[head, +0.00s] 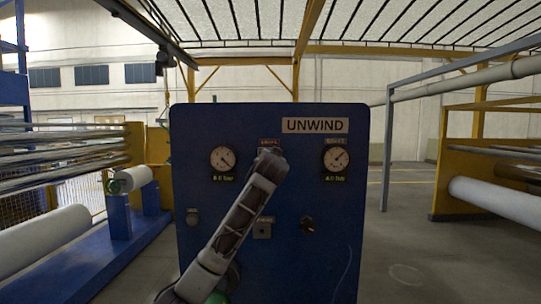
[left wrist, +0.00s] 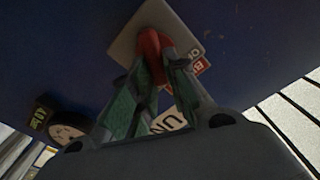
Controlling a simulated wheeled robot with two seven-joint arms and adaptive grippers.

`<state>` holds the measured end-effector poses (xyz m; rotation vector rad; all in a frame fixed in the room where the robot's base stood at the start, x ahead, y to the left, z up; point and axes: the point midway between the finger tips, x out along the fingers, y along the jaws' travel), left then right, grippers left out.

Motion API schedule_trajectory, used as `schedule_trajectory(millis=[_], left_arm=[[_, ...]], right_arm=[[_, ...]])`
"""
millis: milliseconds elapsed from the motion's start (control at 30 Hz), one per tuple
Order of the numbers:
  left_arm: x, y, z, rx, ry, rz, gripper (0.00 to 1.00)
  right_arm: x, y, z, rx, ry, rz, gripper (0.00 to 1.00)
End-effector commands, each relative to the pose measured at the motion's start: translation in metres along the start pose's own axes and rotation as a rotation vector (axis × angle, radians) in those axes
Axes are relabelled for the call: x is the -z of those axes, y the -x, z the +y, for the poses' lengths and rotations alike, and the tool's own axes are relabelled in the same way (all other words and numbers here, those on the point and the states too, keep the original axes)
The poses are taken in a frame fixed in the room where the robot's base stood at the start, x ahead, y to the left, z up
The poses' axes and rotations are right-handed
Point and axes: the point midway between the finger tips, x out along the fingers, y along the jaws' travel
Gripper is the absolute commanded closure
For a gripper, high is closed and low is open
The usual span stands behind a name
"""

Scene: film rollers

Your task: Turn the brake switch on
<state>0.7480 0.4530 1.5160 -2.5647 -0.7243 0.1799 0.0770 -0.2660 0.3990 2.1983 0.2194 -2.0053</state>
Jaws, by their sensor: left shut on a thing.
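The blue control panel (head: 345,260) stands upright in the middle of the head view. In the left wrist view a red switch knob (left wrist: 151,45) sits on a square grey plate (left wrist: 126,46) on this panel. A small red-and-white label (left wrist: 200,66) beside the plate is partly covered. My left gripper (left wrist: 162,66) is shut on the red knob, with a green-grey finger on each side of it. In the head view my left arm reaches up from below and hides the knob and fingers. My right gripper is in neither view.
A white UNWIND sign (head: 315,125) sits at the panel's top. Gauges are left (head: 223,159) and right (head: 337,159) of my wrist. Lower are a square-plated control (head: 263,228) and a dark knob (head: 307,226).

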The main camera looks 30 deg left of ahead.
Motion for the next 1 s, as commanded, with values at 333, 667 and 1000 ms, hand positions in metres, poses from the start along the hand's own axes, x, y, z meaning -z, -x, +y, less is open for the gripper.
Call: schedule_trajectory(millis=[333,667,1000], left_arm=[[0.0,0.0,0.004,-0.001,-0.231,-0.003,1.0],[-0.001,0.0,0.006,-0.001,-0.312,-0.001,1.0],[-0.001,0.0,0.006,-0.001,-0.314,-0.001,0.81]], right_arm=[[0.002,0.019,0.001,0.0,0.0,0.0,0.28],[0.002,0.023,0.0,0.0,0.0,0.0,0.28],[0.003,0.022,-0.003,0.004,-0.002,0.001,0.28]])
